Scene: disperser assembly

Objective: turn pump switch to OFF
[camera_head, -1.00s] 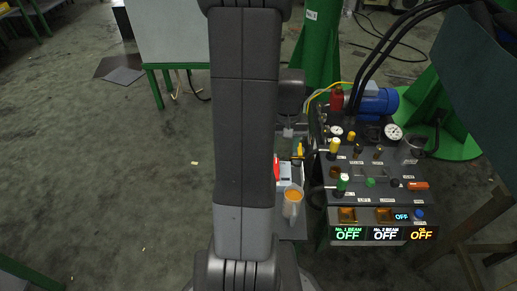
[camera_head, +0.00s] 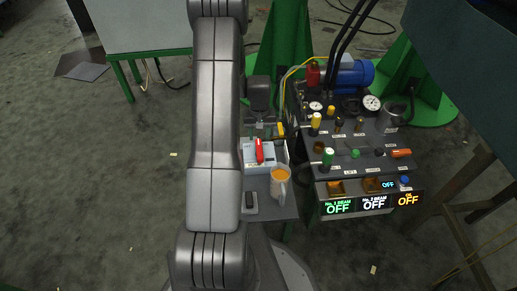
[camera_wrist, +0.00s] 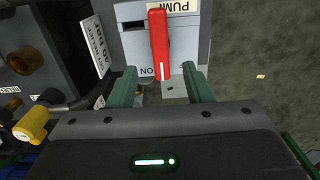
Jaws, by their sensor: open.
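The pump switch is a pale grey box (camera_head: 249,166) with a red lever (camera_head: 259,150), left of the control panel in the head view. In the wrist view the red lever (camera_wrist: 159,45) stands over the grey box (camera_wrist: 190,40), below a partly cut-off PUMP label (camera_wrist: 174,6). Its free end lies beside the ON marking (camera_wrist: 147,72). My gripper (camera_wrist: 160,69) is open. Its two green fingers are on either side of the lever's end, with a gap on both sides and no visible contact.
The control panel (camera_head: 365,168) with knobs and gauges stands right of the switch, its displays reading OFF. A cup of orange liquid (camera_head: 279,188) stands in front of the switch. In the wrist view a yellow knob (camera_wrist: 31,124) and a hose are at left.

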